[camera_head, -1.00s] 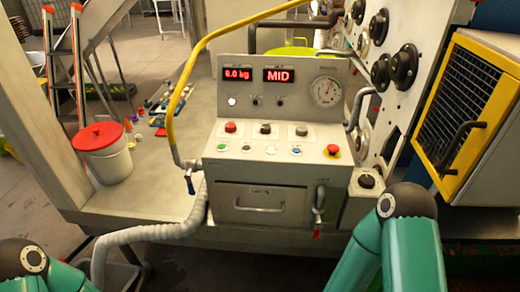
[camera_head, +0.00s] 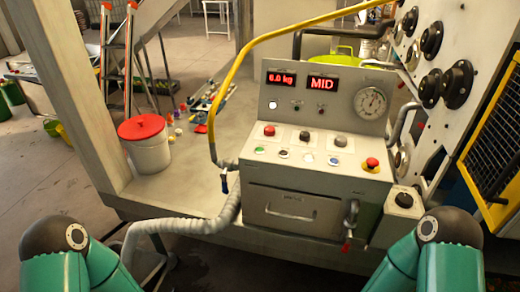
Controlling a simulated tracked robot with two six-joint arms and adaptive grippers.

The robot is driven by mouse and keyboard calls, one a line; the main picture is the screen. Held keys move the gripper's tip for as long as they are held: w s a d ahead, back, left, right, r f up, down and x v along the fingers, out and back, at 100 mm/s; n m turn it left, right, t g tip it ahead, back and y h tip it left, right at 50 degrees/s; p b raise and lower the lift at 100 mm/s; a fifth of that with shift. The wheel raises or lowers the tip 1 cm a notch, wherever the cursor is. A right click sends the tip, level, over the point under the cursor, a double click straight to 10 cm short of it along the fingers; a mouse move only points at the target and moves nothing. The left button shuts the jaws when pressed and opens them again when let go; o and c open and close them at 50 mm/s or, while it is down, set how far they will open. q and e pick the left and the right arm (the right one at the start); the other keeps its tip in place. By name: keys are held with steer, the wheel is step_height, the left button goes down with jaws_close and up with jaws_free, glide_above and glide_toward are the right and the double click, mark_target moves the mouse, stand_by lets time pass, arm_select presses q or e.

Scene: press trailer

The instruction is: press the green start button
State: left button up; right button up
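The green start button (camera_head: 260,150) is a small round button at the left end of the lower button row on the grey control console (camera_head: 300,177). Other buttons in that row are brown, white and blue. Parts of my two arms show at the bottom left and bottom right, both well short of the console. Neither gripper is in view. Nothing covers the green button.
A red mushroom button (camera_head: 371,164) on a yellow base sits at the console's right. Red displays (camera_head: 323,84) and a round gauge (camera_head: 371,102) are above. A yellow bent pipe (camera_head: 232,75) and grey hose (camera_head: 185,226) run along the left. A red-lidded bucket (camera_head: 146,145) stands left.

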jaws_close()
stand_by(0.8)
